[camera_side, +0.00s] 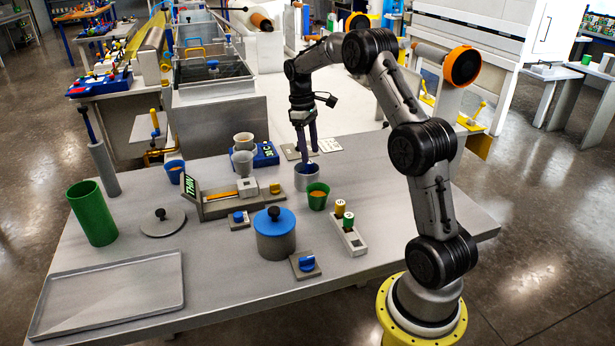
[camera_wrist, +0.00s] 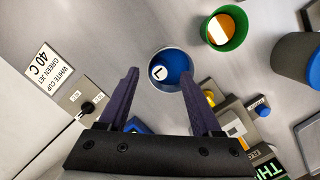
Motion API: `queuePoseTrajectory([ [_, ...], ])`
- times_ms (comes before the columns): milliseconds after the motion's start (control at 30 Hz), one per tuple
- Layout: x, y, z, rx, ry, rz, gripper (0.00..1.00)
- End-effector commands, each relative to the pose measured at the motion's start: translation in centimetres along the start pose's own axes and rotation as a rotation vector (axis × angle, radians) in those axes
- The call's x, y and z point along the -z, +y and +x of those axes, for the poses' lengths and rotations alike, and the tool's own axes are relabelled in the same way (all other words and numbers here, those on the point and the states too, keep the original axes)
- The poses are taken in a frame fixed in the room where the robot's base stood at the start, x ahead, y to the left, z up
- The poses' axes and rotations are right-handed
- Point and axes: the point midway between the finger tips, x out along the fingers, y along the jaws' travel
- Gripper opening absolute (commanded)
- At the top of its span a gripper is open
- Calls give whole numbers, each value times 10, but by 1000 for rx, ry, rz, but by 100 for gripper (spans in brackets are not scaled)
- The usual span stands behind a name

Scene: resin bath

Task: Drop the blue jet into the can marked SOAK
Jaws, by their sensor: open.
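A small grey can (camera_side: 307,183) stands on the table below my gripper (camera_side: 306,166); its marking cannot be read. The can shows in the wrist view (camera_wrist: 152,84) with a blue inside. A round white lettered top (camera_wrist: 159,72) shows in it, probably the blue jet's end; its body merges with the blue around it. My gripper's dark fingers (camera_wrist: 158,76) are open and apart, over either side of the can's mouth. No object is seen gripped between them. A small rack (camera_side: 350,238) to the right holds a yellow and a green jet (camera_side: 348,219), both white-topped.
A green cup (camera_side: 318,196) with orange content stands close beside the can. A blue-lidded pot (camera_side: 276,240), a device with a THIN sign (camera_side: 228,203) and grey cups (camera_side: 243,161) are nearby. A tray (camera_side: 110,312) lies front left. A card (camera_wrist: 48,68) reads WHITE CUP GREEN JET 40 C.

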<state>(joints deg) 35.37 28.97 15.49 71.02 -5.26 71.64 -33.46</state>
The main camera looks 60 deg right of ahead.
Motion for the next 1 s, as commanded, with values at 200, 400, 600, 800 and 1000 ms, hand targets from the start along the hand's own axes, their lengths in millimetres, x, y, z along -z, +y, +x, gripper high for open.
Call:
queuePoseTrajectory([
  [200,1,1,-38,-4,6,0,66],
  [400,1,0,-82,-2,4,0,66],
  [600,1,0,-115,-1,3,-1,66],
  [800,0,0,-131,0,1,-1,66],
  [1000,0,0,-133,0,0,-1,66],
])
